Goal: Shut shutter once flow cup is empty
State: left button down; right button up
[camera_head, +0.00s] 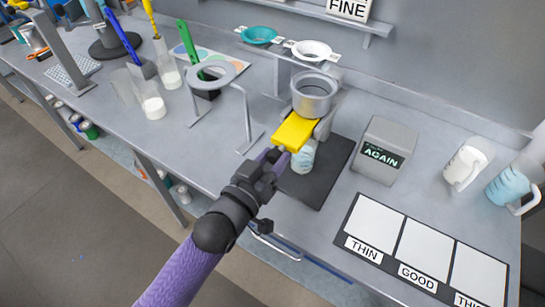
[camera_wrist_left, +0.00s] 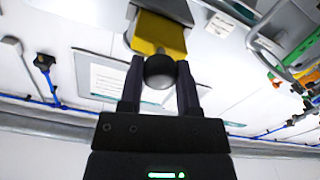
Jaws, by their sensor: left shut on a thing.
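The grey flow cup (camera_head: 314,92) stands upright on its stand at the middle of the bench. The yellow shutter (camera_head: 294,132) juts out from below the cup toward my left arm; it also shows in the left wrist view (camera_wrist_left: 158,32). My left gripper (camera_head: 272,158) is shut on the shutter's dark round knob (camera_wrist_left: 160,72), which sits between its two fingers. A cup with pale blue contents (camera_head: 303,158) stands under the shutter, partly hidden by it. The liquid level inside the flow cup cannot be made out. My right gripper is not in view.
A dark base plate (camera_head: 322,177) lies under the stand. A grey box marked AGAIN (camera_head: 385,150) stands to its right. A board marked THIN and GOOD (camera_head: 419,250) lies at the front right. Two jugs (camera_head: 467,165) (camera_head: 508,186) stand at the far right.

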aim_at(285, 142)
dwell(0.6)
pick_arm(q)
jog(key=b+x, duration=0.1)
jog(key=x, duration=0.2)
jog(key=shift+w+d+f, duration=0.15)
jog(key=shift+w, duration=0.05)
jog(key=shift+w+d, duration=0.15)
jog(key=shift+w, duration=0.2)
jog(key=c, duration=0.7)
grip_release()
jog(key=o, duration=0.4)
jog(key=shift+w+d, duration=0.1)
jog(key=shift+w, duration=0.05)
